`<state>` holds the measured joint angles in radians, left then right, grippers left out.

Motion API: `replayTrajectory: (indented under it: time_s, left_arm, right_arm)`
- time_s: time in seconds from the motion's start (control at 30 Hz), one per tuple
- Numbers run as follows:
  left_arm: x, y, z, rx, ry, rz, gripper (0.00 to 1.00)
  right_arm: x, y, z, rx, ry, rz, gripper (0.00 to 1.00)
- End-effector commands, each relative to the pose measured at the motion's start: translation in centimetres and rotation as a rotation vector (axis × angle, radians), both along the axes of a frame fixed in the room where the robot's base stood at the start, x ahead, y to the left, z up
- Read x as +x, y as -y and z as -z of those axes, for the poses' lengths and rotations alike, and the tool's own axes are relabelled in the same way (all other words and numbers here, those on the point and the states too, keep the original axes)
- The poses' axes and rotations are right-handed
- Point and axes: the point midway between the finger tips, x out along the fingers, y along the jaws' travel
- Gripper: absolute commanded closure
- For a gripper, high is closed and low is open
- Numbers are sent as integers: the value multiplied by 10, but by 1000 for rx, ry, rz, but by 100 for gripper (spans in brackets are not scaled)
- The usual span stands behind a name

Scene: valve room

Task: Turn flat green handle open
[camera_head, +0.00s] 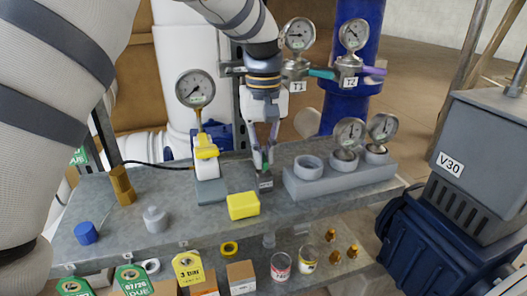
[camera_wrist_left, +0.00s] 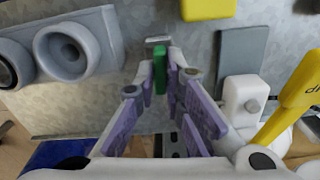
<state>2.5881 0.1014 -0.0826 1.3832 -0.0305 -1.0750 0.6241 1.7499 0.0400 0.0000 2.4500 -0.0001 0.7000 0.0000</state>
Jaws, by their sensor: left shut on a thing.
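My left gripper (camera_head: 264,156) points down over the bench, in front of the valves. Its purple-padded fingers (camera_wrist_left: 165,88) are shut on a narrow green piece (camera_wrist_left: 160,75). A grey metal end shows just beyond it in the left wrist view. In the head view a small dark block (camera_head: 265,181) with a pale label is just below the fingertips. I cannot tell whether the green piece is a valve handle. A flat teal-green handle (camera_head: 321,74) sits on the valve labelled T1, behind and right of my gripper, apart from it. My right gripper is not in view.
A purple handle (camera_head: 374,71) is on the valve labelled T2. A grey block with gauges (camera_head: 340,178) stands right of my gripper. The bench's front edge is partly clear.

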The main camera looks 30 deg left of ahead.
Motion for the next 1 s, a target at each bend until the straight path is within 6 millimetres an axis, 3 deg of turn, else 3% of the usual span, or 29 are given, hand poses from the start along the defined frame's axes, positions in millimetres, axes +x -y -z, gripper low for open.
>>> replayTrajectory:
  time_s: [0.33,0.87,0.9,0.97,1.0]
  left_arm:
    - [1,0,-1,1,3,-123,100]
    - [1,0,0,0,2,-144,100]
    - [1,0,0,0,2,-144,86]
    - [0,0,0,0,2,-144,72]
    - [0,0,0,0,1,-144,70]
  right_arm:
    - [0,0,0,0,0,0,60]
    - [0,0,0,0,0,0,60]
    - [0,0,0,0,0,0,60]
    - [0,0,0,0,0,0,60]
    - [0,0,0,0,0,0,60]
